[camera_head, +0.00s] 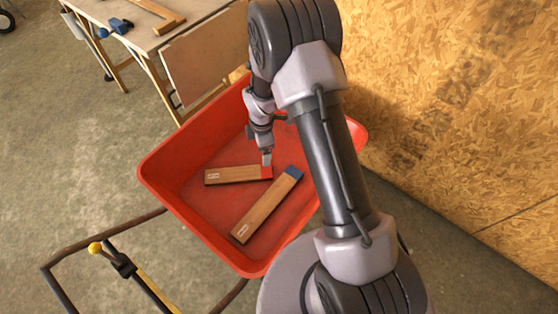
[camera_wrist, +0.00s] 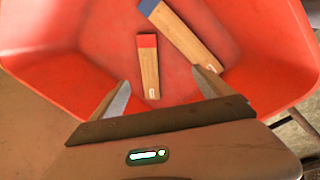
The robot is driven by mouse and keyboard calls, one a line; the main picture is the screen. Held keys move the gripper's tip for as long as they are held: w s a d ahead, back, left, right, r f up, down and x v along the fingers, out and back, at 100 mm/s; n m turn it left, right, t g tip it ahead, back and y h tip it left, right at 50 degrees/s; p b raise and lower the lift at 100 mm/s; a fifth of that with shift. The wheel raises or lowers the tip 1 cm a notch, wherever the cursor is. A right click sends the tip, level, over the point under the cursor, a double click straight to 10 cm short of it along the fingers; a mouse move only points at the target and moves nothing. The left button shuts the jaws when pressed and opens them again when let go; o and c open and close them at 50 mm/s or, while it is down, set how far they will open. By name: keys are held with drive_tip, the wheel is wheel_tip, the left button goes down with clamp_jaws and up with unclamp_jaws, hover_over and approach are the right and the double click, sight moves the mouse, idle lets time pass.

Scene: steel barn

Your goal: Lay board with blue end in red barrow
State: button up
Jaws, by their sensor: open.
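The red barrow (camera_head: 205,140) stands in the middle of the head view, and its inside fills much of the wrist view (camera_wrist: 60,28). The board with the blue end (camera_head: 265,208) lies flat on the barrow floor, its blue end pointing to the upper right. It also shows in the wrist view (camera_wrist: 192,38), its blue end at the upper left. My gripper (camera_head: 266,158) is over the barrow by the red end of another board; its open jaws (camera_wrist: 165,90) hold nothing. Whether the jaws touch anything below, I cannot tell.
A board with a red end (camera_head: 232,175) lies in the barrow, close beside the blue-ended one. A workbench (camera_head: 150,35) at the upper left carries a wooden piece (camera_head: 165,18) and a blue clamp (camera_head: 116,27). A chipboard wall (camera_head: 460,90) stands to the right.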

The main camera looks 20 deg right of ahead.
drive_tip(key=s+r+m+t, duration=0.1)
drive_tip(key=s+r+m, duration=0.35)
drive_tip(key=r, duration=0.85)
drive_tip(key=s+r+m+t, duration=0.1)
drive_tip(key=s+r+m, duration=0.35)
drive_tip(key=r, duration=0.75)
drive_tip(key=s+r+m+t+y, duration=0.1)
drive_tip(key=s+r+m, duration=0.4)
drive_tip(key=s, duration=0.3)
drive_tip(key=s+a+r+m+t, duration=0.1)
drive_tip(key=s+r+m, duration=0.4)
drive_tip(key=s+m, duration=0.3)
drive_tip(key=shift+s+r+y, duration=0.2)
drive_tip(key=shift+s+y, duration=0.05)
drive_tip(key=shift+y, duration=0.15)
